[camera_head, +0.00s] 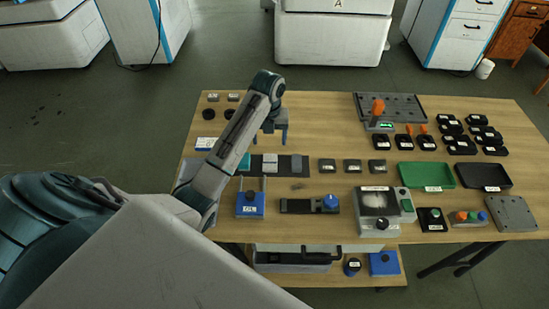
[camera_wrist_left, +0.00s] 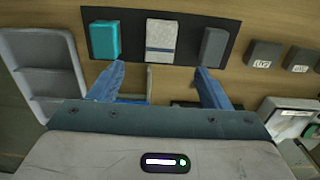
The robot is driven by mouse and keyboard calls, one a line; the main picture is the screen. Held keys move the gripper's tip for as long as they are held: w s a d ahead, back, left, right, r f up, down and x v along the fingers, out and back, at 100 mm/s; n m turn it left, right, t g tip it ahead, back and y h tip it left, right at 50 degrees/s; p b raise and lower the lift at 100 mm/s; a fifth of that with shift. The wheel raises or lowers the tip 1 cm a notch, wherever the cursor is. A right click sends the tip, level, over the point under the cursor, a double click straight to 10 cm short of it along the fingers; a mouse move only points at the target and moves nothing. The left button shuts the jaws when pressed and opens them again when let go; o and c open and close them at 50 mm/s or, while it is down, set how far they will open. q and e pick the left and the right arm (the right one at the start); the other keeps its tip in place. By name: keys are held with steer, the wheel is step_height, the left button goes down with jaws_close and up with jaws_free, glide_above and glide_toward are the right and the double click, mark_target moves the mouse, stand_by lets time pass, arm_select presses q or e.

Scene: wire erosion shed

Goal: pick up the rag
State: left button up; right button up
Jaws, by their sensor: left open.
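No thing is plainly a rag. In the head view the light grey piece (camera_head: 270,163) is in the middle of the mat's row. My left gripper (camera_head: 271,139) is open and empty above the table. In the left wrist view its blue fingers (camera_wrist_left: 157,85) are wide apart, with the light grey piece ahead, between their lines. My right gripper is not in view.
A blue box with two upright posts (camera_head: 250,205) stands at the table's front left. A grey bin (camera_wrist_left: 45,75) is at the left. Green (camera_head: 420,170) and black (camera_head: 482,168) trays, a dial unit (camera_head: 380,203) and several small black boxes fill the right.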

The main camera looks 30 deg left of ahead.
mark_target(270, 160)
arm_select(q)
steer(key=f+b, duration=0.1)
steer(key=f, duration=0.2)
steer(key=shift+s+b, duration=0.35)
steer(key=f, duration=0.1)
steer(key=f+p, duration=0.1)
steer(key=f, duration=0.2)
steer(key=shift+w+d, duration=0.1)
steer(key=shift+w, duration=0.15)
step_height(270, 160, down, 2)
steer(key=shift+f+p, duration=0.15)
steer(key=shift+p, duration=0.3)
steer(key=shift+f, duration=0.45)
steer(key=shift+c, duration=0.2)
steer(key=c, duration=1)
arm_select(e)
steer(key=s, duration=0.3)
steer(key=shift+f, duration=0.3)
